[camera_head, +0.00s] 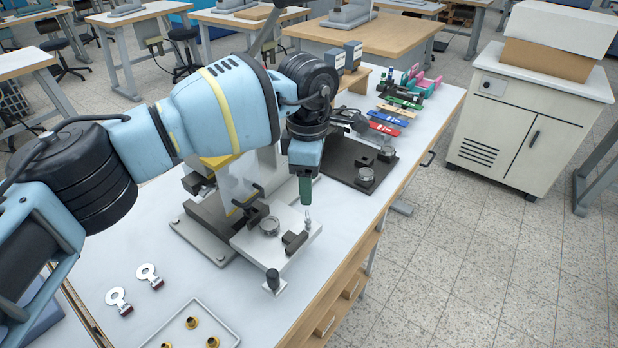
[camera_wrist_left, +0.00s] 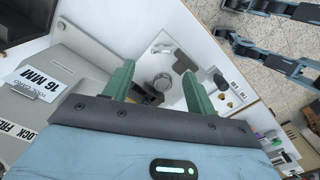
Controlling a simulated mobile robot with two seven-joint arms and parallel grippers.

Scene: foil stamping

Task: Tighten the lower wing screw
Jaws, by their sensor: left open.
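The stamping press (camera_head: 205,232) stands on the white bench, with a light lower plate (camera_head: 262,252) at its front. A small upright metal piece (camera_head: 308,218) at the plate's right edge may be the lower wing screw, but its wings are too small to make out. My left gripper (camera_head: 305,195) points down above the plate's right side, empty.
A black-knobbed handle (camera_head: 272,279) sticks out at the plate's front. Two metal tags (camera_head: 118,300) and a tray (camera_head: 232,336) with brass pieces lie at the front left. A dark base (camera_head: 345,172) with another round fixture stands behind. Coloured tools (camera_head: 388,116) lie farther back.

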